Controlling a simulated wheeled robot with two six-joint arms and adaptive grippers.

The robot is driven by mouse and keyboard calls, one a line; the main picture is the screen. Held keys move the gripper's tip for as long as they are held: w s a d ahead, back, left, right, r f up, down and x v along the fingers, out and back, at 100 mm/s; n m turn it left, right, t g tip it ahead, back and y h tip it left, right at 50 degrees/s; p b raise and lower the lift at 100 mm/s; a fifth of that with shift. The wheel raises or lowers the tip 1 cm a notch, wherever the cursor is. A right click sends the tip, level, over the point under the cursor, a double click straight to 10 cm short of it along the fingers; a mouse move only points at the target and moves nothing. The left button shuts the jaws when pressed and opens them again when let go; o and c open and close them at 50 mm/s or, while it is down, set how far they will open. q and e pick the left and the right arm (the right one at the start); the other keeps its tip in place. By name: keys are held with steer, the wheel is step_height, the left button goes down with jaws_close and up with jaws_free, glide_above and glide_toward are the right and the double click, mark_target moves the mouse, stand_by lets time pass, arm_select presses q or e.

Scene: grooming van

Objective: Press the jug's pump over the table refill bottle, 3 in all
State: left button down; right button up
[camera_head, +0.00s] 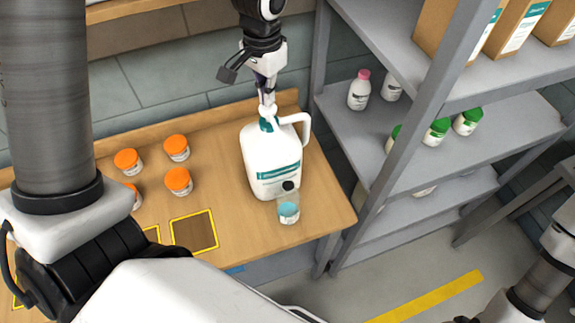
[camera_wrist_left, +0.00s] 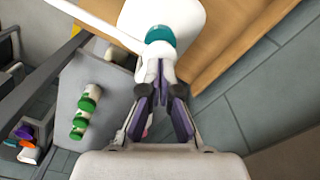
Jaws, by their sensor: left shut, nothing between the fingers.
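A white jug (camera_head: 262,165) with a teal label and a side handle stands upright on the wooden table (camera_head: 320,192). Its teal pump collar (camera_head: 268,124) is at the top, and it also shows in the left wrist view (camera_wrist_left: 160,36). My left gripper (camera_head: 267,108) points down right over the pump head, its fingers shut with nothing between them; in the left wrist view the fingertips (camera_wrist_left: 161,75) meet at the pump top. The small clear refill bottle (camera_head: 288,208), with blue liquid, stands just in front of the jug. My right gripper is not in view.
Several orange-lidded jars (camera_head: 177,181) stand on the table's left, near a yellow-framed dark square (camera_head: 194,231). A grey shelf rack (camera_head: 450,165) with green-capped bottles (camera_head: 436,131) and a pink-capped bottle (camera_head: 359,90) stands close to the right of the table.

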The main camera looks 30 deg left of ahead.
arm_select(q)
steer(key=shift+f+b, duration=0.8)
steer(key=shift+f, duration=0.8)
step_height(320, 180, up, 2)
steer(key=shift+r+p, duration=0.15)
steer(key=shift+p, duration=1.1)
steer(key=shift+r, duration=0.8)
step_height(320, 180, up, 6)
